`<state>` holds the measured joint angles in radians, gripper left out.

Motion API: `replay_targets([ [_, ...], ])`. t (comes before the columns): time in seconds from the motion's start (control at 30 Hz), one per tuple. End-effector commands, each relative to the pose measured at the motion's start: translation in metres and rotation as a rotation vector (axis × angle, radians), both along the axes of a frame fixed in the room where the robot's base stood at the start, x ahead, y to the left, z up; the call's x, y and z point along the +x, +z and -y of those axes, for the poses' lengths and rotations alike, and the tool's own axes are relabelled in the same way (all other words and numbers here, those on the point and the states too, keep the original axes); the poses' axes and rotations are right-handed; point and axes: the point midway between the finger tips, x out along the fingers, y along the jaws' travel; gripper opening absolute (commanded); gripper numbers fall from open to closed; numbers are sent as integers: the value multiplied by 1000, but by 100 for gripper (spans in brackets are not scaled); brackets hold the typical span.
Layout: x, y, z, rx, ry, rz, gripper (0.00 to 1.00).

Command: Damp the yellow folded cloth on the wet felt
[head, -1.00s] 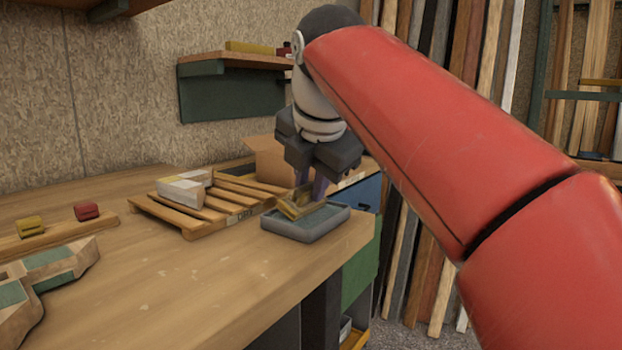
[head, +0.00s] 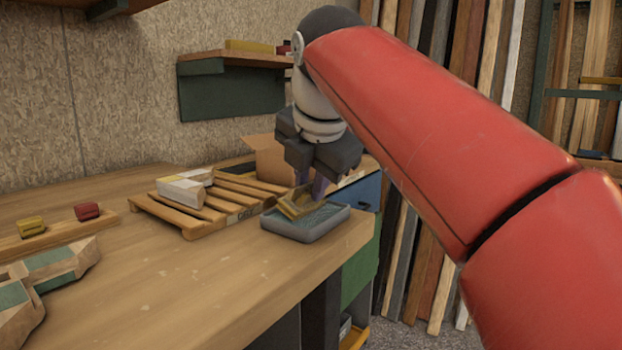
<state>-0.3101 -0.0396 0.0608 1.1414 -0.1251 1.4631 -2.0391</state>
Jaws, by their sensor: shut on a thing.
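The yellow folded cloth (head: 298,204) is in my gripper (head: 312,187), which is shut on it and points down. The cloth is tilted and sits over the wet felt (head: 318,219), a dark blue-green pad in a grey tray (head: 305,234) near the bench's right end. The cloth's lower edge is at the felt; I cannot tell whether it is pressed on it. My gripper's fingers partly hide the cloth's back.
A wooden slatted rack (head: 217,205) with a white and yellow block (head: 184,188) stands left of the tray. A cardboard box (head: 266,158) is behind. Red (head: 87,211) and yellow (head: 31,226) pieces sit on a wooden strip at left. The bench's front middle (head: 180,280) is clear.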

Motion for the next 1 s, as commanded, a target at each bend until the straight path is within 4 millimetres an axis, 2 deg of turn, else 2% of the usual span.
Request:
replay_targets([
  [0.63,0,62,0,1,0,1,0],
  [1.0,0,64,0,1,0,1,0],
])
